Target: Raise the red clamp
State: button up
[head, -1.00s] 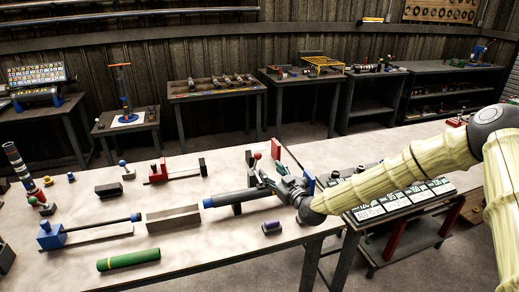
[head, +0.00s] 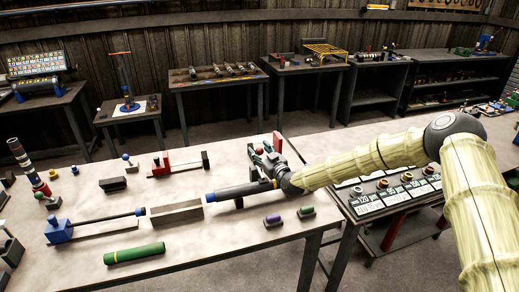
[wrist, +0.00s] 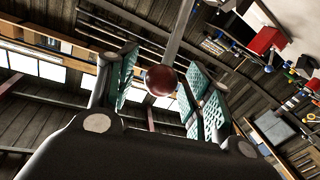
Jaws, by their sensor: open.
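A dark red ball (wrist: 161,80) on a grey metal bar (wrist: 180,30) sits between my gripper's teal-padded fingers in the wrist view. My gripper (wrist: 158,88) is open, with a finger on either side of the ball and visible space beside it. In the head view the red ball (head: 260,150) shows at my gripper (head: 258,156), past the end of a dark cylinder (head: 238,190). A red upright block (head: 278,142) stands just behind. I cannot tell which red part is the clamp; my gripper hides much of the mechanism.
A red slide with a dark bar (head: 178,164) lies left of my gripper. A grey trough (head: 176,212), a green cylinder (head: 134,254), a purple piece (head: 274,218) and a green-topped piece (head: 306,211) are on the table.

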jog(key=shift+w+a+f, duration=0.1)
jog(key=shift+w+a, duration=0.05)
jog(key=shift+w, duration=0.15)
jog(key=shift+c, duration=0.4)
grip_shut()
jog(key=shift+a, duration=0.1)
